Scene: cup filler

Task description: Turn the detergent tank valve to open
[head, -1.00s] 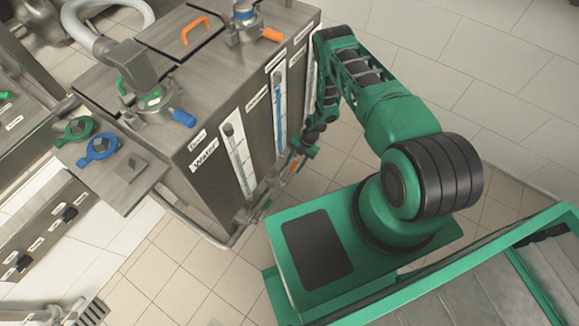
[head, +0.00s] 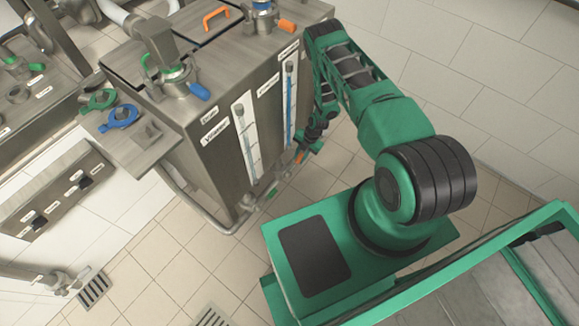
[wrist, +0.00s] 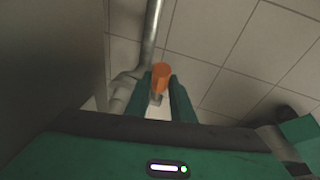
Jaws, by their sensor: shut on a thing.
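The steel tank cabinet (head: 215,85) stands left of my arm. The orange valve handle (wrist: 160,73) shows between my gripper's green fingers in the wrist view, by a metal pipe. In the head view it is a small orange spot (head: 299,157) low at the tank front. My gripper (wrist: 160,92) is shut on this handle. In the head view the gripper (head: 304,146) is partly hidden by my arm.
A bent pipe (head: 200,215) runs around the cabinet's lower front. A second small valve (head: 250,203) sits low under the Water gauge. A wall panel with black knobs (head: 55,205) is at left. Tiled floor (head: 165,265) is clear in front of the cabinet.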

